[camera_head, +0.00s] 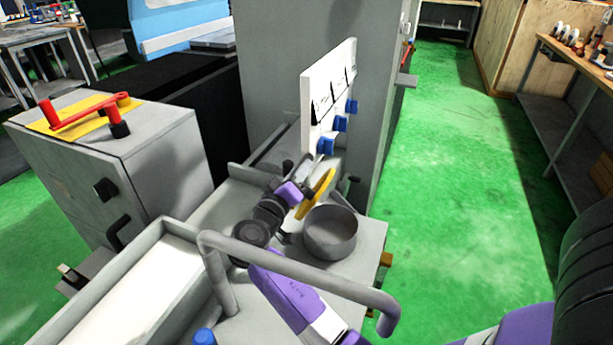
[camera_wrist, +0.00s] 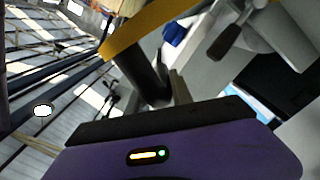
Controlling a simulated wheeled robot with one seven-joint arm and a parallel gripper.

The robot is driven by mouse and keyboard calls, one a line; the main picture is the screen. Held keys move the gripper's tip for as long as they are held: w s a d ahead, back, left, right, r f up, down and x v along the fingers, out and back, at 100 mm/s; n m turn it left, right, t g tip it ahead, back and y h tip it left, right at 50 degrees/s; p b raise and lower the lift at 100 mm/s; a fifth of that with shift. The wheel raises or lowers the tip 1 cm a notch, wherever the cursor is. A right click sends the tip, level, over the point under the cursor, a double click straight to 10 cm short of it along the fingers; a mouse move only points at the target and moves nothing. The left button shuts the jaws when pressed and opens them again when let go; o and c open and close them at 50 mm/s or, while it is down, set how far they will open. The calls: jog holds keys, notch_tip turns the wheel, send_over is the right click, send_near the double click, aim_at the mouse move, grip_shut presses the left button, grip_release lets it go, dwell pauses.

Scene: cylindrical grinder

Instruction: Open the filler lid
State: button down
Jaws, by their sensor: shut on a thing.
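The filler lid (camera_head: 318,192) is a yellow disc. It stands steeply tilted above the left side of the round grey filler neck (camera_head: 331,240), whose open top shows in the head view. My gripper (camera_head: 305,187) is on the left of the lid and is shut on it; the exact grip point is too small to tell. In the wrist view the yellow lid (camera_wrist: 150,25) crosses the top, with a dark cylindrical part below it running down to my gripper (camera_wrist: 165,92). The fingertips are partly hidden there.
A white panel (camera_head: 328,98) with blue knobs stands behind the lid. A grey tube rail (camera_head: 300,262) arches in front of the filler. A grey cabinet (camera_head: 120,150) with a red handle is at left. Green floor (camera_head: 460,200) is clear at right.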

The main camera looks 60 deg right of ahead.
jog(key=shift+w+a+f, duration=0.15)
jog(key=shift+w+f, duration=0.15)
jog(key=shift+w, duration=0.15)
jog(key=shift+f, duration=0.1)
jog(key=c, duration=1.2)
grip_release()
jog(key=shift+s+r, duration=0.1)
jog(key=shift+r, duration=0.15)
